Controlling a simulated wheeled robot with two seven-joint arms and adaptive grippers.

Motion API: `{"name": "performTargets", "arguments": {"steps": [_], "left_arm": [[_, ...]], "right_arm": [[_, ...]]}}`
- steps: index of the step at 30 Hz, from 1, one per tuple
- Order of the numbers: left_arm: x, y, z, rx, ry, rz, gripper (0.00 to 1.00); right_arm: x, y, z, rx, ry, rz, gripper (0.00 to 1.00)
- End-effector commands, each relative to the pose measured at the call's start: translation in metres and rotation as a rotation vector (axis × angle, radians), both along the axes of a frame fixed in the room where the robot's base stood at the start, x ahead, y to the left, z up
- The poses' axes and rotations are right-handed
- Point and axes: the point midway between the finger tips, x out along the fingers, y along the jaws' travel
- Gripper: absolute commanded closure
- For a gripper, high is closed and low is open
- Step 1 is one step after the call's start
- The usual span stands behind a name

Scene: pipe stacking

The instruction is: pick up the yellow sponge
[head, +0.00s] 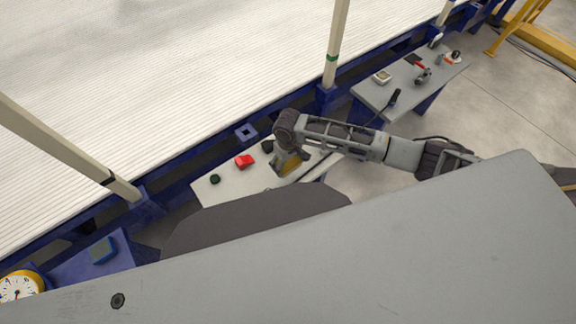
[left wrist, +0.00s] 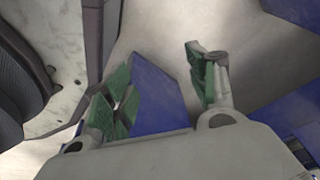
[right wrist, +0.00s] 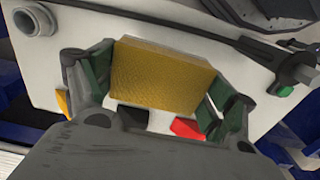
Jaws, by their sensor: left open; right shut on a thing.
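The yellow sponge (right wrist: 165,76) fills the space between the green-padded fingers of my right gripper (right wrist: 160,82) in the right wrist view. The right gripper is shut on it. In the head view the right gripper (head: 287,155) is over the small pale table, with the sponge (head: 290,168) partly hidden beneath it. I cannot tell whether the sponge is clear of the table top. My left gripper (left wrist: 155,88) is open in the left wrist view, with nothing held between its green fingers. The left gripper does not show in the head view.
The small pale table (head: 212,191) holds a red object (head: 244,161) and a dark round piece (head: 215,179). A second grey table (head: 372,98) with tools stands at the upper right. Blue framing with upright posts (head: 335,45) runs behind. Open floor (head: 500,110) lies at the right.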

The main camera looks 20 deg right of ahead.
Motion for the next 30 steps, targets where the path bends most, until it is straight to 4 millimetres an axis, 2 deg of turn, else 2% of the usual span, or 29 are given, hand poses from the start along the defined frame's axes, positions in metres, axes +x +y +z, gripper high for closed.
{"name": "performTargets", "arguments": {"steps": [3,9,26,27,30], "left_arm": [[-0.006,0.004,-0.005,0.003,-0.003,0.001,0.42],[-0.013,0.009,-0.011,0.006,-0.005,0.001,0.42],[-0.015,0.009,-0.013,0.006,-0.008,0.0,0.42],[-0.015,0.009,-0.013,0.006,-0.008,0.0,0.42],[-0.016,0.009,-0.013,0.006,-0.007,0.0,0.42]], "right_arm": [[0.0,0.0,0.015,0.001,-0.001,0.001,0.36],[0.0,0.0,0.03,0.001,-0.001,0.0,0.36],[0.0,0.0,0.034,0.0,0.0,0.0,0.36],[0.0,0.0,0.034,0.0,0.0,0.0,0.18],[0.0,0.0,0.034,0.0,0.0,0.0,0.31]]}}
